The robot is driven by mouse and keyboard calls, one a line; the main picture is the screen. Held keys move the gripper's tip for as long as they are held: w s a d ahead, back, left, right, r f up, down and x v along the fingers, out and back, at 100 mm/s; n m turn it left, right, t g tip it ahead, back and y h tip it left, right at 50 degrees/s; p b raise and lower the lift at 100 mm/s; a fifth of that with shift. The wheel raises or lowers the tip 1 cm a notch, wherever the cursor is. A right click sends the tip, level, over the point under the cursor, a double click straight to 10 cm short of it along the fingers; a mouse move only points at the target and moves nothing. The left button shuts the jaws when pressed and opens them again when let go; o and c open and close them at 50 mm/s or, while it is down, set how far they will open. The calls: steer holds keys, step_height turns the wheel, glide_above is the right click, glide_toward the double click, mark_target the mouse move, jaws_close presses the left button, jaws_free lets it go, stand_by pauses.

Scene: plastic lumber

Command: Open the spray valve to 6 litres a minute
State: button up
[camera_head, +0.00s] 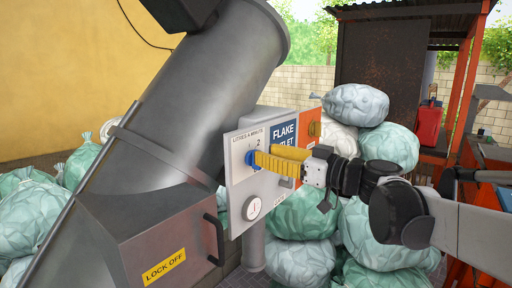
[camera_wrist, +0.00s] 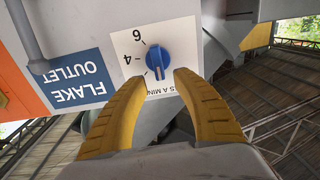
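The spray valve is a blue knob (camera_wrist: 157,58) on a white dial plate (camera_wrist: 128,40) marked "LITRES A MINUTE". In the wrist view the panel appears upside down, with 6 and 4 readable to the left of the knob. A white mark on the knob points down in that view, toward the lettering, away from the 6. My gripper (camera_wrist: 160,77) is open, its yellow fingertips just short of the knob, one to each side. The head view shows my gripper (camera_head: 256,160) at the panel, with the knob (camera_head: 251,157) partly visible at the fingertips. Contact cannot be told.
The panel (camera_head: 236,195) also carries a blue "FLAKE OUTLET" sign (camera_head: 284,133), a round button (camera_head: 252,208) and an orange part (camera_head: 314,129). A large grey chute (camera_head: 190,90) with a handled box stands to the left. Stuffed bags (camera_head: 390,145) are piled behind my arm.

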steer(key=shift+x, duration=1.7)
steer(key=shift+s, duration=0.1)
steer(key=shift+c, duration=0.5)
jaws_close()
steer(key=shift+d, duration=0.1)
